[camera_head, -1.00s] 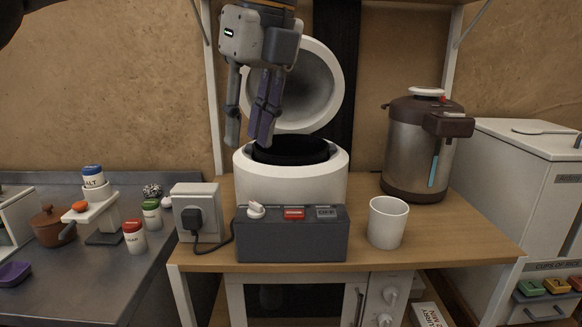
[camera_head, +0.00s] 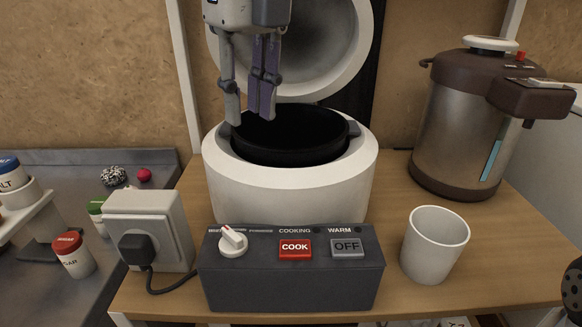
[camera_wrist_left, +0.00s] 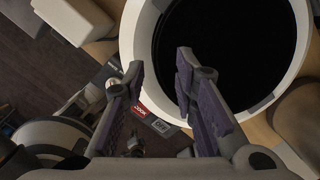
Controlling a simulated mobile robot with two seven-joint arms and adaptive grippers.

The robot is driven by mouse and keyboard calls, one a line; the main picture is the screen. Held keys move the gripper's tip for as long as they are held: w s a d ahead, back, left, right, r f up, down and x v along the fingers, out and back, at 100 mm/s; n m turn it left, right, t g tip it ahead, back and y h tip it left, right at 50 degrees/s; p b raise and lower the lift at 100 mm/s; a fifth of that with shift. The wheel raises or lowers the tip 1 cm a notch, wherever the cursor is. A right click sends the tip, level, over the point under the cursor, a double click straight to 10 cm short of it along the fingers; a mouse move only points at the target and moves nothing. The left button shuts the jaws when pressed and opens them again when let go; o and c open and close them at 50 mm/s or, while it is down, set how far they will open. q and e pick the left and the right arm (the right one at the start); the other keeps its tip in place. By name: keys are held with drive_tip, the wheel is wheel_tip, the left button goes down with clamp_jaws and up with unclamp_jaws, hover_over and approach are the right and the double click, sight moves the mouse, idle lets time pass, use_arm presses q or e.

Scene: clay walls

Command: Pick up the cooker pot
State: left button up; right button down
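The cooker pot (camera_head: 292,143) is black and sits inside the white rice cooker (camera_head: 290,195), whose lid (camera_head: 310,62) is raised. The pot has a small grey handle on each side of its rim. My left gripper (camera_head: 248,120) points down over the pot's left rear rim. Its two fingers are apart with nothing between them. In the left wrist view the open fingers (camera_wrist_left: 160,64) hang by the cooker's white rim, and the dark pot (camera_wrist_left: 225,45) fills the top right. I cannot tell if a fingertip touches the rim. My right gripper is not identifiable.
A dark control box (camera_head: 290,278) stands in front of the cooker. A white socket box (camera_head: 150,220) is on the left. A white cup (camera_head: 435,245) and a steel hot-water dispenser (camera_head: 462,130) are on the right. Seasoning jars (camera_head: 73,255) stand far left.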

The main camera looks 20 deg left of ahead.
sight(290, 158)
use_arm(q)
drive_tip(key=f, duration=0.4)
drive_tip(key=shift+a+f, duration=0.15)
drive_tip(key=shift+a, duration=0.05)
clamp_jaws()
use_arm(e)
drive_tip(key=shift+s+f, duration=0.3)
drive_tip(key=shift+f, duration=0.05)
use_arm(q)
drive_tip(key=shift+w+r, duration=0.1)
drive_tip(key=shift+r, duration=0.1)
